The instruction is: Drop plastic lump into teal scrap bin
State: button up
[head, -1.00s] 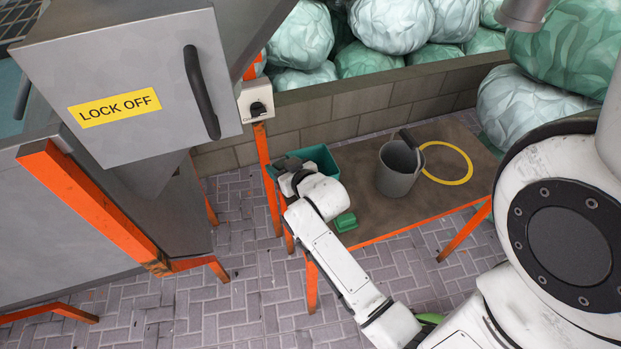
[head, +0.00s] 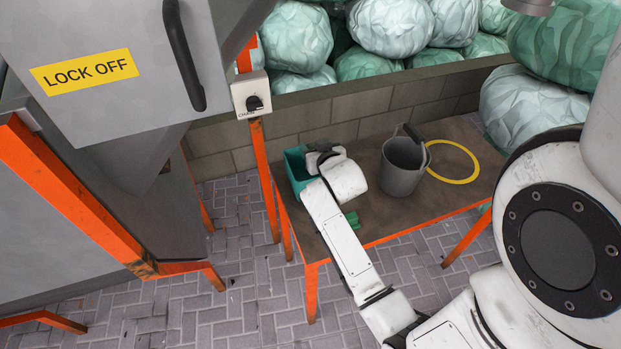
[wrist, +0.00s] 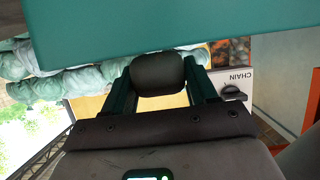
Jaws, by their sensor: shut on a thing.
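The teal scrap bin (head: 297,187) stands at the left end of the brown table in the head view. It also spans the top of the wrist view (wrist: 180,25), very close. My gripper (head: 318,160) is at the bin's right side, partly overlapping it in the head view. In the wrist view the dark, rounded plastic lump (wrist: 158,73) sits between its two fingers, which are shut on it. The lump cannot be made out in the head view. I cannot tell whether it is over the bin's opening.
The table (head: 440,190) also bears a grey bucket (head: 402,168), a yellow ring (head: 455,178) and a small green object (head: 352,219) beside my arm. A grey LOCK OFF cabinet (head: 120,110) is at left. A block wall (head: 360,105) and wrapped bales (head: 390,25) stand behind.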

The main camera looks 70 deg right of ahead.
jog(key=shift+f+b, duration=0.3)
jog(key=shift+f, duration=0.35)
jog(key=o, duration=1.1)
jog(key=shift+o, duration=0.2)
jog(key=shift+a, duration=0.1)
jog(key=v, duration=1)
jog(key=shift+s+a+r, duration=0.2)
